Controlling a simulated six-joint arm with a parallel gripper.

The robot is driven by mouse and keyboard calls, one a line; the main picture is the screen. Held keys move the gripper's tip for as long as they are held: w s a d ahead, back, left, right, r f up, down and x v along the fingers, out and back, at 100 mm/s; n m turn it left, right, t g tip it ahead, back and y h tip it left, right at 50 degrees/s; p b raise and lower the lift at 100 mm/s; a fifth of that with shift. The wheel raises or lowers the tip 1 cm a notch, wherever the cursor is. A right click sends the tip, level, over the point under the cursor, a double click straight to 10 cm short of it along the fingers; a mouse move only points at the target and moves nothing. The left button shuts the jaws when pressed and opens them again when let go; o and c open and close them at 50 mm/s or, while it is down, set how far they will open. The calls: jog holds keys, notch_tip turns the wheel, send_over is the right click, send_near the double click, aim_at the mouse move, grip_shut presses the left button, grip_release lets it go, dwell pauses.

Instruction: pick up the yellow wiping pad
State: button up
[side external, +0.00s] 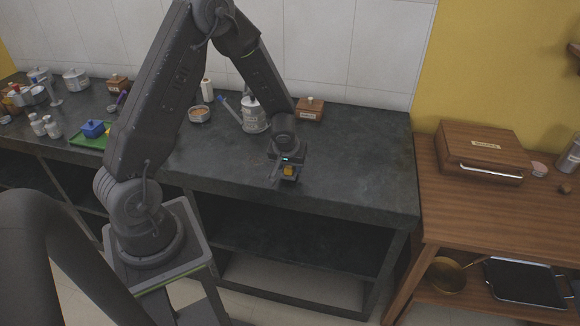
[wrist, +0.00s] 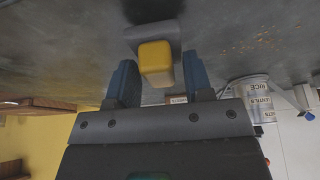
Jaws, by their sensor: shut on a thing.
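The yellow wiping pad (wrist: 155,62) shows between the two blue fingers of my gripper (wrist: 159,72) in the wrist view. A flat grey piece (wrist: 142,34) shows at its far end, seemingly part of the pad. In the side external view my gripper (side external: 288,170) is over the front part of the dark counter, with a small bit of the yellow pad (side external: 289,171) showing at its tip. My gripper is shut on the pad. Whether the pad touches the counter, I cannot tell.
The dark counter (side external: 350,160) is clear right of my gripper. Behind stand a labelled metal canister (side external: 255,115) and a wooden box (side external: 310,109). A metal bowl (side external: 199,115) is further left. Brown crumbs (wrist: 245,45) lie on the counter. A wooden table (side external: 460,205) stands at right.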

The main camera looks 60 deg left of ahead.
jog(key=shift+r, duration=0.55)
jog(key=shift+s+a+r, duration=0.15)
jog(key=shift+r, duration=0.5)
jog(key=shift+s+a+r, duration=0.1)
jog(key=shift+r, duration=0.5)
jog(key=s+a+r, duration=0.6)
jog(key=s+a, duration=0.1)
jog(key=s, duration=0.1)
jog(key=shift+s+r, duration=0.15)
jog(key=shift+r, duration=0.05)
jog(key=o, duration=0.4)
jog(key=shift+a, duration=0.1)
jog(key=c, duration=0.3)
